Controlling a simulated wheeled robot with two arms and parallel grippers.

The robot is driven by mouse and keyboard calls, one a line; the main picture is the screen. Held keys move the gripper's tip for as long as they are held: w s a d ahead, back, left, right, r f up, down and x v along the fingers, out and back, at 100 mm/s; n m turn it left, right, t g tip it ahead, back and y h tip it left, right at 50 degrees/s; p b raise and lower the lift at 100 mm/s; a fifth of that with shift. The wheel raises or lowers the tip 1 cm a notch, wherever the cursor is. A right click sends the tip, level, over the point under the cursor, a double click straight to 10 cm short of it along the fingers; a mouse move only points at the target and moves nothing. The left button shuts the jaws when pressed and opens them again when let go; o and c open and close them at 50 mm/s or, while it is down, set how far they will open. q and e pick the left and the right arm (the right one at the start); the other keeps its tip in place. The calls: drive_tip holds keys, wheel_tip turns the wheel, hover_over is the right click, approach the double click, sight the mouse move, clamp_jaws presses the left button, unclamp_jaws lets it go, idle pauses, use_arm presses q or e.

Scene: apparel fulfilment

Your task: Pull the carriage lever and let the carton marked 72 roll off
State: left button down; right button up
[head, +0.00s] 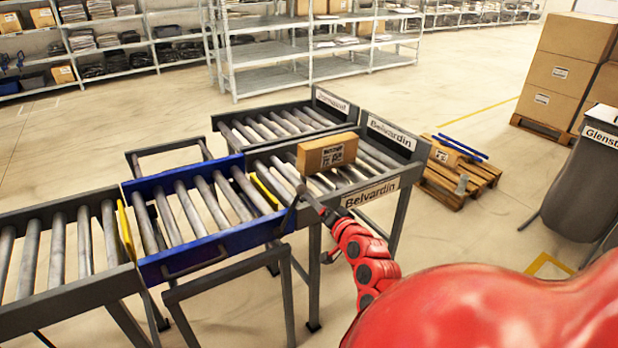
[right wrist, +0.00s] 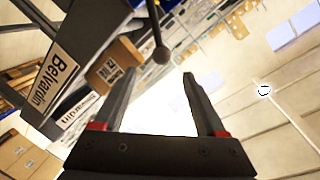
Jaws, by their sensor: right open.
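A brown carton (head: 322,155) with a dark-printed label sits on the rollers of the Belvardin lane (head: 385,138); its number is too small to read. The carton also shows in the right wrist view (right wrist: 108,72). The blue carriage (head: 205,240) stands in line with that lane, its rollers empty. The carriage lever, a dark rod with a round knob (right wrist: 162,55), shows in the right wrist view beyond my fingertips, not between them. My right gripper (head: 309,196) is open and empty near the carriage's right end (right wrist: 155,82). My left gripper is out of view.
A grey roller conveyor (head: 70,295) adjoins the carriage on the left; yellow plates (head: 126,232) stand at the carriage's ends. A second labelled lane (head: 225,124) lies behind. A pallet (head: 455,185) and a dark bin (head: 580,185) stand to the right.

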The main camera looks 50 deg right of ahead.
drive_tip(key=v, duration=0.4)
drive_tip(key=shift+w, duration=0.1)
idle(0.5)
